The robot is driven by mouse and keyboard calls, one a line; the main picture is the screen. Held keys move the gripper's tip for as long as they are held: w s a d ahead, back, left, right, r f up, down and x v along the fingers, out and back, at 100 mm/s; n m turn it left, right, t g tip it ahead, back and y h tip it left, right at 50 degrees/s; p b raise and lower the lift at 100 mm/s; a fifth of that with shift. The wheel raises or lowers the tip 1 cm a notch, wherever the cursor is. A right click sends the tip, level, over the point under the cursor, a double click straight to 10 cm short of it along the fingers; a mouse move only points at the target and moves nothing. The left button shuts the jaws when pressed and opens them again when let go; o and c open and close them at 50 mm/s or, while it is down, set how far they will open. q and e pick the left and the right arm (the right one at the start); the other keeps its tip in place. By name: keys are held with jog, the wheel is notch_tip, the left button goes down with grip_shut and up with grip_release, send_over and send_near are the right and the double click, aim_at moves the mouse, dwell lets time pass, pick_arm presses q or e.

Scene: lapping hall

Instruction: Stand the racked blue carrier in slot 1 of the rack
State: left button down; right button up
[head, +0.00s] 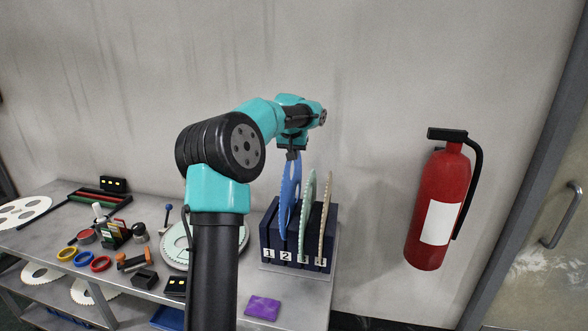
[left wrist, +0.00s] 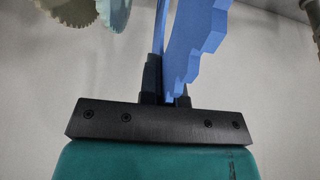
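The blue carrier (head: 289,197), a thin toothed disc, stands upright at the dark blue rack (head: 270,232), its lower edge in line with the slot labelled 2. I cannot tell whether it rests in that slot or is held slightly clear. My left gripper (head: 292,154) is at its top edge. In the left wrist view, the blue carrier (left wrist: 196,45) rises between the two black fingers (left wrist: 168,92), which are shut on it. The label of slot 1 (head: 269,254) is at the rack's left end, with no carrier above it. My right gripper is not in view.
A green carrier (head: 308,205) and a tan carrier (head: 326,215) stand in slots 3 and 4, close to the right. A purple cloth (head: 262,306) lies in front of the rack. Coloured rings (head: 83,258) and tools crowd the bench's left. A fire extinguisher (head: 428,251) hangs right.

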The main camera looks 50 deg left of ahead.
pick_arm(q)
notch_tip(320, 180, up, 10)
jog(key=shift+f, duration=0.1)
dwell(0.7)
